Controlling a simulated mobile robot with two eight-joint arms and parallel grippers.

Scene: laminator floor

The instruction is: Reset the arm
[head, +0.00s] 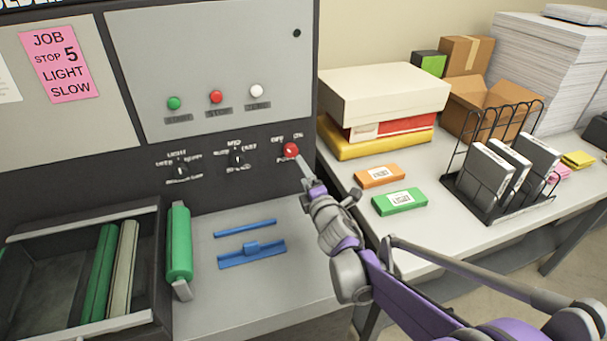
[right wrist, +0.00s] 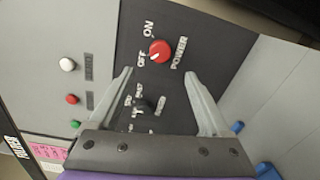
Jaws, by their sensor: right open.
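My right arm reaches in from the lower right in the head view, and its gripper (head: 303,172) is at the machine's dark control strip (head: 215,172), just below the red power knob (head: 290,149). In the right wrist view my right gripper (right wrist: 160,92) has its two fingers spread wide with nothing between them. The red power knob (right wrist: 160,51) sits beyond the fingertips, apart from them, with its white mark pointing toward the OFF side. A black selector knob (right wrist: 150,104) shows between the fingers. My left gripper is not in view.
A tray (head: 82,325) of rollers, a green roller (head: 179,245) and blue parts (head: 250,253) lie at the machine's front. The side table holds boxes (head: 380,95), orange (head: 380,175) and green packs (head: 399,201), and a wire rack (head: 480,208).

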